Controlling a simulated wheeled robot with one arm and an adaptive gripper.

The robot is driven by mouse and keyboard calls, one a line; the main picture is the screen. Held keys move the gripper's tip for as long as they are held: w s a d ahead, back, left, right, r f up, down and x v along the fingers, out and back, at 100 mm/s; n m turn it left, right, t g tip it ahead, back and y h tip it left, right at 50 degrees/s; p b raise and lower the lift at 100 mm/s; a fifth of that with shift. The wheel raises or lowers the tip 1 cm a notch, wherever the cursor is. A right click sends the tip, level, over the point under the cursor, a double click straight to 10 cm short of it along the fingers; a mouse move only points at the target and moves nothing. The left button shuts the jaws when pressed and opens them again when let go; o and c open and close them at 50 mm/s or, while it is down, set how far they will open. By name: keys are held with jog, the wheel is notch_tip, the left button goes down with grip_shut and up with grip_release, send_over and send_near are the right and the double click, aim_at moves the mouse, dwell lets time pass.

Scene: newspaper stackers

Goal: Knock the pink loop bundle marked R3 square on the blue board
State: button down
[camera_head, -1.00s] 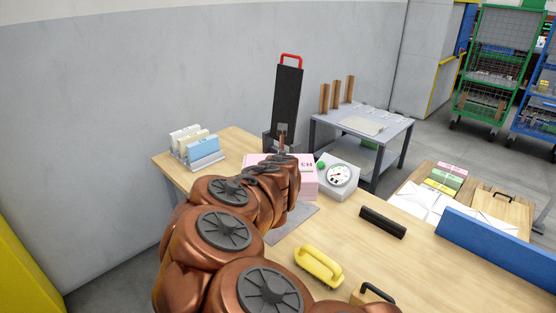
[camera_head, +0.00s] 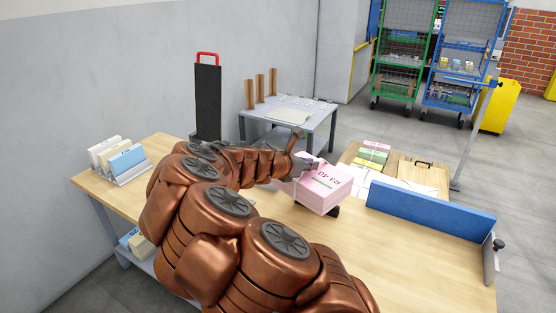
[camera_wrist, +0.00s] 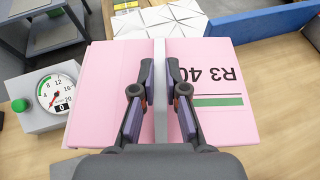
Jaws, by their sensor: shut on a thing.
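The pink bundle (camera_head: 322,186) marked R3 40 is held at the end of my arm, over the wooden table (camera_head: 400,232). My gripper (camera_wrist: 160,80) is shut on the grey upright loop (camera_wrist: 160,92) on top of the bundle, with one finger on each side. The bundle's top also fills the middle of the wrist view (camera_wrist: 105,85); its R3 40 print reads upside down there. The blue board (camera_head: 425,208) stands upright along the table at the right, apart from the bundle. It also shows at the top right of the wrist view (camera_wrist: 262,24).
A dial scale (camera_wrist: 52,96) with a green knob stands left of the bundle in the wrist view. White wrapped sheets (camera_head: 378,190) and a handled wooden board (camera_head: 423,170) lie behind. A card rack (camera_head: 120,160) stands at the left. Table between bundle and blue board looks clear.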

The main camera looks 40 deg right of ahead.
jog(key=s+d+f+m+g+y+b, duration=0.2)
jog(key=s+d+f+m+g, duration=0.1)
jog(key=s, duration=0.6)
jog(key=s+d+f+m+g+y+b, duration=0.3)
jog(key=s+d+m+g, duration=0.3)
jog(key=s, duration=0.4)
jog(key=s+d+f+m+g+y+b, duration=0.2)
jog(key=s+d+f+m+g+y, duration=0.1)
jog(key=s, duration=0.7)
jog(key=shift+d+f+m+g+b, duration=0.45)
jog(key=shift+d+m+g, duration=0.5)
jog(key=shift+m, duration=0.55)
jog(key=shift+w+d+p, duration=0.3)
jog(key=shift+d+p, duration=0.35)
jog(key=shift+p, duration=0.05)
jog(key=shift+w+d+p, duration=0.3)
jog(key=shift+d+p, duration=0.35)
jog(key=shift+p, duration=0.05)
jog(key=shift+w+d+p, duration=0.1)
jog(key=shift+w+p, duration=0.05)
jog(key=shift+p, duration=0.4)
dwell(1.7)
